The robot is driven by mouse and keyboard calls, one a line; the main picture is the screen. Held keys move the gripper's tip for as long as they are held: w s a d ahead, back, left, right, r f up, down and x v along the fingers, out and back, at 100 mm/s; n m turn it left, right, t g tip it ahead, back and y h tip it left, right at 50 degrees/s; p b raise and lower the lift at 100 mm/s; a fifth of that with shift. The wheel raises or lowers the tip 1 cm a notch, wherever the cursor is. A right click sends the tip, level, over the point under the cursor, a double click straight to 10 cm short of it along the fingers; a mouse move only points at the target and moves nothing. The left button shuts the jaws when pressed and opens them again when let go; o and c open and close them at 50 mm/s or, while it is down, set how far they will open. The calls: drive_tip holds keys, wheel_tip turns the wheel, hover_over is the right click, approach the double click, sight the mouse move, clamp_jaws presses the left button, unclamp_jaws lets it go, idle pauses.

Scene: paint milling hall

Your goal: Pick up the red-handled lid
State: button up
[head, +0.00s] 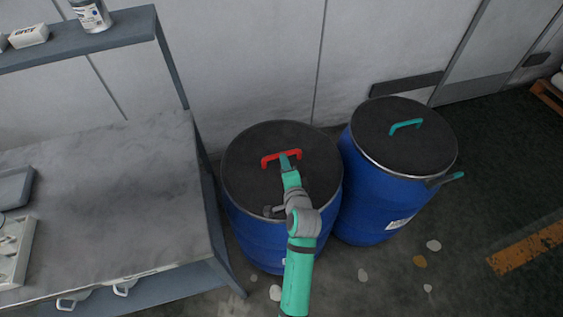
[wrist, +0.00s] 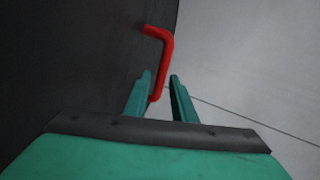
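The red-handled lid (head: 250,185) is dark and round and sits on the left blue drum (head: 258,240). Its red handle (head: 280,155) stands up near the middle of the lid. My gripper (head: 289,158) is over the lid at the handle. In the wrist view the lid (wrist: 85,65) fills the left side, and the red handle (wrist: 164,50) runs down to between the two fingers of my gripper (wrist: 162,85). The fingers are apart, with a gap visible beside the handle. My arm hides part of the lid and drum in the head view.
A second blue drum (head: 375,205) with a teal-handled lid (head: 400,140) stands close on the right. A grey workbench (head: 110,200) with a shelf (head: 90,42) is on the left. The wall (head: 270,60) is behind. Open floor (head: 460,260) lies at lower right.

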drive_tip(key=x, duration=0.5)
drive_tip(key=shift+w+r, duration=0.15)
drive_tip(key=shift+w, duration=0.1)
drive_tip(key=shift+w+a, duration=0.1)
drive_tip(key=shift+w, duration=0.2)
drive_tip(key=shift+d, duration=0.2)
drive_tip(key=shift+a, duration=0.15)
clamp_jaws()
drive_tip(key=shift+s+a, duration=0.1)
drive_tip(key=shift+a, duration=0.05)
drive_tip(key=shift+d, duration=0.2)
idle(0.4)
